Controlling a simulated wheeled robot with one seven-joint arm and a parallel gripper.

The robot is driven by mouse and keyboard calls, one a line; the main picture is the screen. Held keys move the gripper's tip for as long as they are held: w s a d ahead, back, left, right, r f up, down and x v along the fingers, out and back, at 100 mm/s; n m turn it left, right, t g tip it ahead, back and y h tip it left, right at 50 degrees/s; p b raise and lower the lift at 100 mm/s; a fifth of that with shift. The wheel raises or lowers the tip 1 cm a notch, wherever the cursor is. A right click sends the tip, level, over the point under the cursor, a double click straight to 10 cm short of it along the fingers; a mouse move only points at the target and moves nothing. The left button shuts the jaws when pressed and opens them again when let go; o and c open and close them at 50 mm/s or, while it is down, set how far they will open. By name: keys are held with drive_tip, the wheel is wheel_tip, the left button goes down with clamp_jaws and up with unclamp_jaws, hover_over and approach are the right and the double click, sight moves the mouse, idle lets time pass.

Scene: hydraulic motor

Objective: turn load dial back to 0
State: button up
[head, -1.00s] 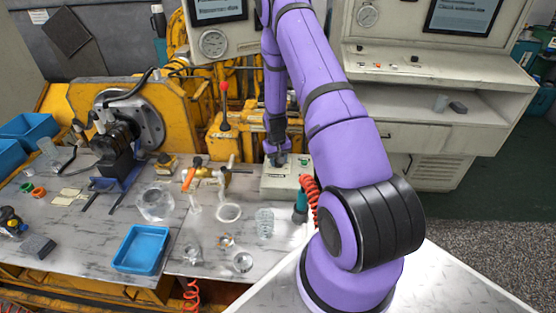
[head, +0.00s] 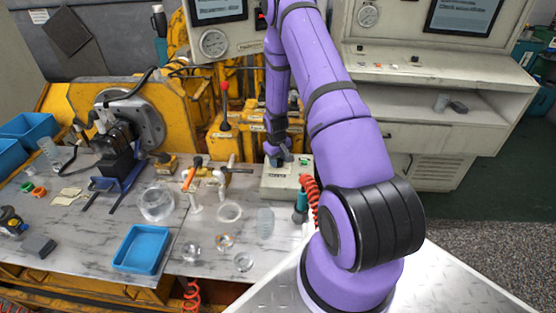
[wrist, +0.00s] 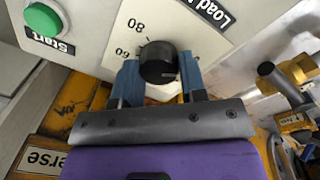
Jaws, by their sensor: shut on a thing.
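The load dial is a black round knob (wrist: 158,62) on a white scale plate, centred in the wrist view. The numbers 80 and 60 show left of it; the rest of the scale is hidden or unreadable. A short pale line shows on the knob's lower right; I cannot tell the exact setting. My gripper (wrist: 161,76) is shut on the knob, one blue finger on each side. In the head view my gripper (head: 279,157) is at the pale control box (head: 285,188), and the knob is hidden there.
A green Start button (wrist: 43,20) is left of the dial in the wrist view. A red coiled hose (head: 310,190) hangs right of the box. Glassware, including a clear beaker (head: 265,222), and a blue tray (head: 142,248) are on the bench to the left.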

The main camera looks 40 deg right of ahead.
drive_tip(key=o, duration=0.9)
drive_tip(key=shift+r, duration=0.1)
drive_tip(key=r, duration=1)
drive_tip(key=shift+a+r, duration=0.25)
drive_tip(key=shift+r, duration=0.05)
